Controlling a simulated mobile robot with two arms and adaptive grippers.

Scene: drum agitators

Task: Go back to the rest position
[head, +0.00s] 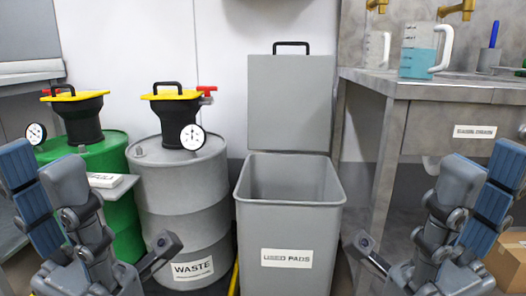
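My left gripper (98,200) is in the lower left of the head view. The lower parts of both are cut off by the frame.
A grey bin (288,226) labelled USED PADS stands open in the middle. Left are a grey WASTE drum (180,215) and a green drum (124,215), each with a yellow-topped funnel. A metal bench (425,90) at right holds a jug of blue liquid (418,62). A cardboard box (508,262) sits lower right.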

